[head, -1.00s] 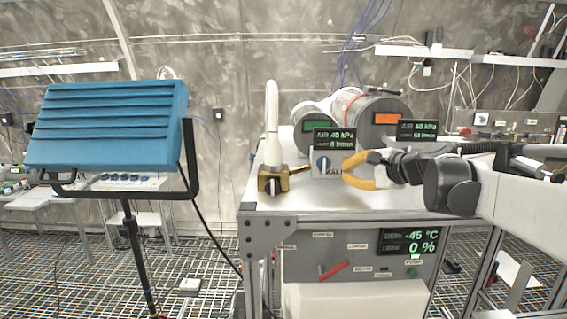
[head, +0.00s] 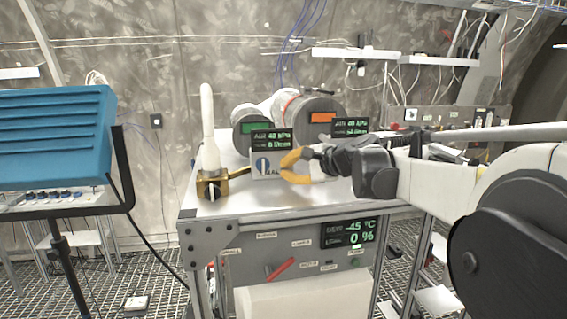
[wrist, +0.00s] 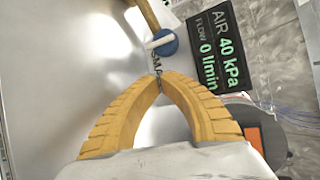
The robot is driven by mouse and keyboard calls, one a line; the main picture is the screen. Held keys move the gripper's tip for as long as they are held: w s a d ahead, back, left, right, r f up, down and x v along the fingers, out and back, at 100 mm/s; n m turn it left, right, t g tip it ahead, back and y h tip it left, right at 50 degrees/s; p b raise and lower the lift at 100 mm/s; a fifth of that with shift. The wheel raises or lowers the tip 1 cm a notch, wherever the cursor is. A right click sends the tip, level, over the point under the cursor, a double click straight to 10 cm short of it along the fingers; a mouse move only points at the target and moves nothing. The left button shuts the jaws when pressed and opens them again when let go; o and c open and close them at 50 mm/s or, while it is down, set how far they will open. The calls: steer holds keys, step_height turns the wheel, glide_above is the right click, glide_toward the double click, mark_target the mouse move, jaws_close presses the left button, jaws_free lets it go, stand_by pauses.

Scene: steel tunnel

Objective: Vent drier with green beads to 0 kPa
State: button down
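The drier with the green label (head: 250,115) lies at the back of the white-topped bench, beside the drier with the orange label (head: 310,110). No beads can be made out. In front stands a small panel with a blue valve knob (head: 262,167), also in the wrist view (wrist: 163,42). Its display (wrist: 215,45) reads AIR 40 kPa and FLOW 0 l/min. My gripper (head: 282,166) has yellow fingers and is just right of the knob. In the wrist view its fingertips (wrist: 160,79) meet, with nothing seen between them, a little short of the knob.
A brass valve (head: 210,186) with a white upright tube stands left on the bench. A second display (head: 350,126) is behind my arm. A blue lamp-like box (head: 55,135) stands left.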

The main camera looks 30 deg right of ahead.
stand_by(0.8)
steer(key=shift+w+d, duration=0.1)
steer(key=shift+w, duration=0.35)
steer(key=shift+w+d, duration=0.15)
steer(key=shift+w, duration=0.35)
stand_by(0.8)
steer(key=shift+s, duration=0.1)
stand_by(2.6)
steer(key=shift+s+a, duration=0.25)
steer(key=shift+s, duration=0.65)
steer(key=shift+s+a, duration=0.25)
steer(key=shift+s, duration=0.55)
steer(key=shift+s+a, duration=0.2)
steer(key=shift+s, duration=0.6)
steer(key=shift+s+a, duration=0.25)
steer(key=shift+s, duration=0.55)
steer(key=shift+f, duration=0.1)
